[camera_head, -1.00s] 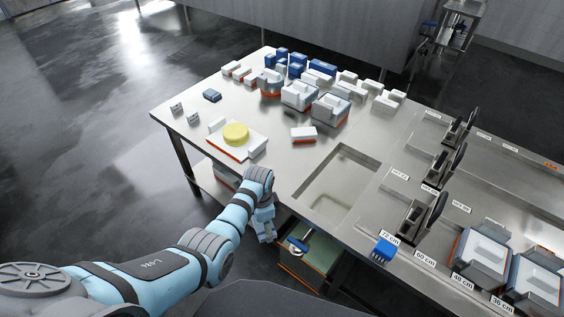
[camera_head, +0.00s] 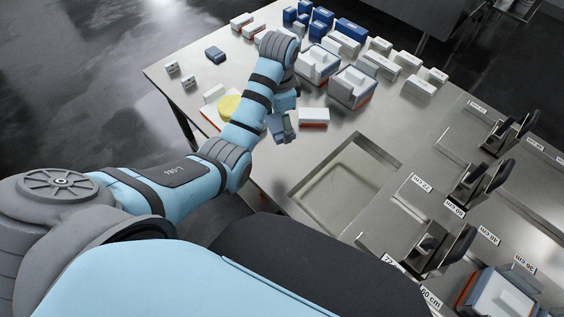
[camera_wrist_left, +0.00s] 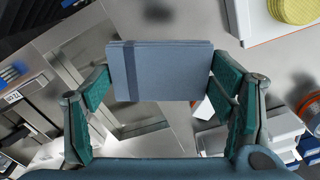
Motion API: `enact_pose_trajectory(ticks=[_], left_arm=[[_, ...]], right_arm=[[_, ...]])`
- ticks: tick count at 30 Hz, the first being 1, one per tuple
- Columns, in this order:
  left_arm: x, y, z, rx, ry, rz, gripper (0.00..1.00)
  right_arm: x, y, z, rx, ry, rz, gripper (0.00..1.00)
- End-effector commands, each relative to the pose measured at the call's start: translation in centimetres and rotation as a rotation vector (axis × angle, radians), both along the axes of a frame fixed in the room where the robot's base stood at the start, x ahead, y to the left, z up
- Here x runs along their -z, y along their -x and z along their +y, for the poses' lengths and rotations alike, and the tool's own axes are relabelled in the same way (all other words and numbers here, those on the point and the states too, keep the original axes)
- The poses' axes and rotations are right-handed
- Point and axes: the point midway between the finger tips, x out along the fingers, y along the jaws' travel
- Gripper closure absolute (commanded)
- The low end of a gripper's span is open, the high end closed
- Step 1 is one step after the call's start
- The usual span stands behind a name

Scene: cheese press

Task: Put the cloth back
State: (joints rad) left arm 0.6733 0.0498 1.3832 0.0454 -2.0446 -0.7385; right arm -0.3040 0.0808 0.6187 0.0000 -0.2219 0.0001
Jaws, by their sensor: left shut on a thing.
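My left gripper (camera_head: 282,126) is over the steel table, to the right of the yellow cheese. In the left wrist view the same gripper (camera_wrist_left: 160,88) is shut on a folded grey-blue cloth (camera_wrist_left: 172,72) with a darker stripe, its green pads at the two sides of the cloth. In the head view the cloth is small and hard to tell from the gripper. Another folded blue-grey piece (camera_head: 215,54) lies near the table's far left edge; I cannot tell whether it is a cloth. My right gripper is not in view.
The yellow cheese (camera_head: 229,106) sits on a white board, partly behind my left arm. A white block with an orange base (camera_head: 313,117) lies right of the gripper. Grey-white moulds (camera_head: 352,86) and blue boxes (camera_head: 322,16) stand behind. A sink basin (camera_head: 346,185) is at the front.

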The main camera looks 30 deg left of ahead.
Motion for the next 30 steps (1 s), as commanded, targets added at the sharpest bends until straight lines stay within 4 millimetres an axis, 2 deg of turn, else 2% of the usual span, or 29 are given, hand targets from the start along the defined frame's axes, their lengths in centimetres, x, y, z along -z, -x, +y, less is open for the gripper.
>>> enact_pose_trajectory(ticks=[1, 3, 6, 10, 14, 19, 23, 29, 30], left_arm=[[3.2, -0.2, 0.0, 0.0, 0.0, 0.007, 0.5], [5.9, -0.4, 0.0, 0.0, 0.0, 0.012, 0.5], [9.6, -0.6, 0.0, 0.0, -0.001, 0.013, 0.5], [13.3, -0.8, 0.0, 0.001, -0.001, 0.011, 0.5], [15.2, -0.8, 0.0, 0.001, -0.001, 0.01, 0.5], [18.6, -0.8, 0.0, 0.001, 0.0, 0.011, 0.5], [18.9, -0.8, 0.0, 0.002, 0.0, 0.008, 0.5], [18.9, -0.8, 0.0, 0.002, 0.0, 0.008, 0.5], [19.0, -0.8, 0.0, 0.002, 0.0, 0.008, 0.22]], right_arm=[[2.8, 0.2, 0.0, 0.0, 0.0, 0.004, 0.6], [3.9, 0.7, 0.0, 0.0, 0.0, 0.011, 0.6], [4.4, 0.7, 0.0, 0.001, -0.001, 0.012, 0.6], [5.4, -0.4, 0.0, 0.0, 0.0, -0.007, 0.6], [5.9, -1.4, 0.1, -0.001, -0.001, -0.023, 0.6], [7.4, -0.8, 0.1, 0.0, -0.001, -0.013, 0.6], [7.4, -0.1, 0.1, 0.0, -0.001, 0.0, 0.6], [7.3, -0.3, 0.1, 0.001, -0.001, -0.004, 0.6], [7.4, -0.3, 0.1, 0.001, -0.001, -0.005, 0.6]])
